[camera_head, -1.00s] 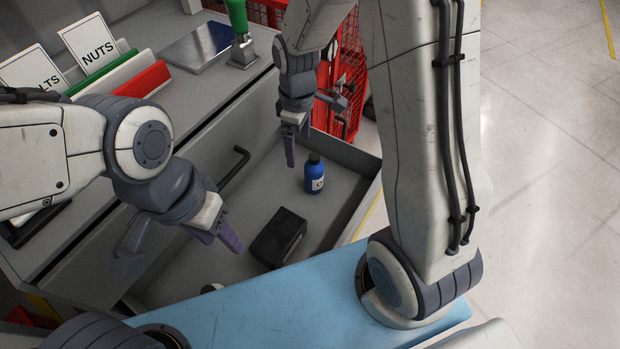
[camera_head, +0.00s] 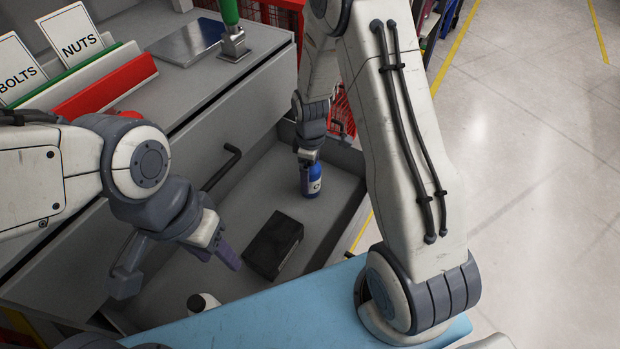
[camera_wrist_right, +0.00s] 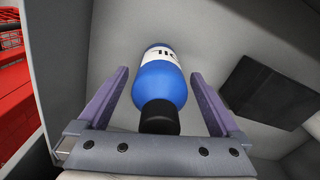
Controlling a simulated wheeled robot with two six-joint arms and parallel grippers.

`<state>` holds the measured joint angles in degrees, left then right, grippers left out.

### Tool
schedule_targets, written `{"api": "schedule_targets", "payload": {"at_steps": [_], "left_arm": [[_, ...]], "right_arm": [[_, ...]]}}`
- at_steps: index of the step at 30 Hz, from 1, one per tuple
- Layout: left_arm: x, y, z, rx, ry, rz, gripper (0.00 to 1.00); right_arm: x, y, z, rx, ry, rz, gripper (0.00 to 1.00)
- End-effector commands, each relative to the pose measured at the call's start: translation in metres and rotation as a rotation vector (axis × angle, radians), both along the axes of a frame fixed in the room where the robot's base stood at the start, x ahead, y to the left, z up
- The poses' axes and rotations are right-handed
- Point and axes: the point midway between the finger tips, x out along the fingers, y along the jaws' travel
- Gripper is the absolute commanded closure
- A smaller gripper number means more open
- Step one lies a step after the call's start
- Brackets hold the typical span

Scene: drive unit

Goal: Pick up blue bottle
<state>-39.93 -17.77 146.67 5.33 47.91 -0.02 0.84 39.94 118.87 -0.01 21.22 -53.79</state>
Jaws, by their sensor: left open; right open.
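The blue bottle (camera_head: 313,183), with a white label and a black cap, stands upright in the open grey drawer. In the right wrist view the bottle (camera_wrist_right: 158,82) lies between the two purple fingers of my right gripper (camera_wrist_right: 160,98), with a gap on each side. My right gripper (camera_head: 308,166) is open and around the bottle from above in the head view, and it hides the cap there. My left gripper (camera_head: 222,250) is open and empty above the left part of the drawer.
A black box (camera_head: 273,245) lies in the drawer, left of the bottle; it also shows in the right wrist view (camera_wrist_right: 270,92). The drawer walls (camera_head: 345,215) stand close to the bottle. Red mesh (camera_head: 342,112) is behind.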

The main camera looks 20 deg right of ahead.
Motion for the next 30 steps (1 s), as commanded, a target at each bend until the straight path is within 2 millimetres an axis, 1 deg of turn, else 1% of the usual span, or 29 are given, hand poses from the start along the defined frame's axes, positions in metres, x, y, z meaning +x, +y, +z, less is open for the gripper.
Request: {"api": "schedule_targets", "payload": {"at_steps": [1,3,9,11,12,14,15,17,26,30], "left_arm": [[0.0,0.0,-0.004,0.0,0.0,0.0,0.5],[0.0,0.0,-0.004,0.0,0.0,0.0,0.5],[0.0,0.0,-0.003,0.0,0.0,0.0,0.5],[0.0,0.0,-0.003,0.0,0.0,0.0,0.5],[0.0,0.0,-0.003,0.0,0.0,0.0,0.5],[0.0,0.0,-0.003,0.0,0.0,0.0,0.5],[0.0,0.0,-0.003,0.0,0.0,0.0,0.5],[0.0,0.0,-0.003,0.0,0.0,0.0,0.5],[0.0,0.0,-0.003,0.0,0.0,0.0,0.5],[0.0,0.0,0.001,0.0,0.0,0.0,0.5]], "right_arm": [[0.0,0.0,-0.009,0.0,0.001,0.0,0.0],[0.0,0.0,-0.013,0.0,0.001,0.0,0.0],[0.0,0.0,-0.012,-0.001,-0.001,0.0,0.0],[0.0,0.0,-0.012,-0.001,-0.001,0.0,0.23],[0.0,0.0,-0.012,-0.001,-0.001,0.0,0.38],[0.0,0.0,-0.012,0.0,0.0,0.0,0.61],[0.0,0.0,-0.012,0.0,0.0,0.0,0.77],[0.0,0.0,-0.012,0.0,0.0,0.0,0.99],[0.001,0.0,-0.01,0.0,-0.001,0.0,1.0],[0.001,0.0,0.0,0.0,-0.004,0.0,1.0]]}}
